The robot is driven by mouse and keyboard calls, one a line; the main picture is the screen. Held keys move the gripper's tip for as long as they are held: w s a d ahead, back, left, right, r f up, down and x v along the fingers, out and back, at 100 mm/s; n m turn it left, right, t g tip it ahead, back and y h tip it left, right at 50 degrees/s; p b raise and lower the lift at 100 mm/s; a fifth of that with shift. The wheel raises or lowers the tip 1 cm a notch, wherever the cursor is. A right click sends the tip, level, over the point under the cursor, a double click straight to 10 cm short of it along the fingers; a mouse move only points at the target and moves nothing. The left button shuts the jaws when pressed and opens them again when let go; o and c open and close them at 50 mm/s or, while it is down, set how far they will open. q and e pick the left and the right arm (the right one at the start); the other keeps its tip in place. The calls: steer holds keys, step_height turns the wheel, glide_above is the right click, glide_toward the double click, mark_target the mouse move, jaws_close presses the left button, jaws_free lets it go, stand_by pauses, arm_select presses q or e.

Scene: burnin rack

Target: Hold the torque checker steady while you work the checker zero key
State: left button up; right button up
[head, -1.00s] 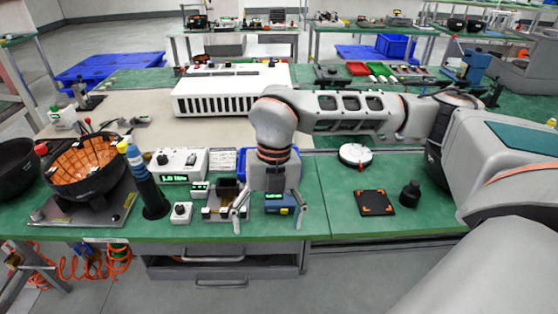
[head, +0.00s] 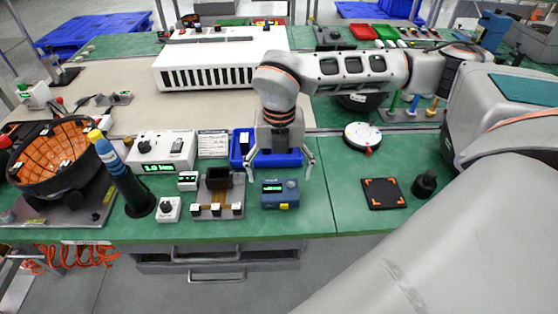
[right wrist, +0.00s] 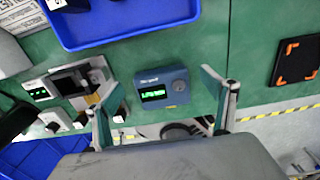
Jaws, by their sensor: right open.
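The torque checker is most likely the small blue box (head: 280,194) with a green-lit display, near the front edge of the green bench. My right gripper (head: 281,172) is open and empty, pointing down. In the head view its fingers appear just behind the box; in the wrist view they (right wrist: 164,98) spread left and right of it, apart from it. My left gripper is not in view.
A blue bin (head: 291,160) lies behind the box. A brown-and-grey fixture (head: 218,195) stands close to its left. A black mat with orange corners (head: 383,194), a black knob (head: 425,185) and a round white gauge (head: 362,136) are to the right. Bench between box and mat is clear.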

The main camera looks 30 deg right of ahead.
steer(key=shift+f, duration=1.45)
steer(key=c, duration=1.4)
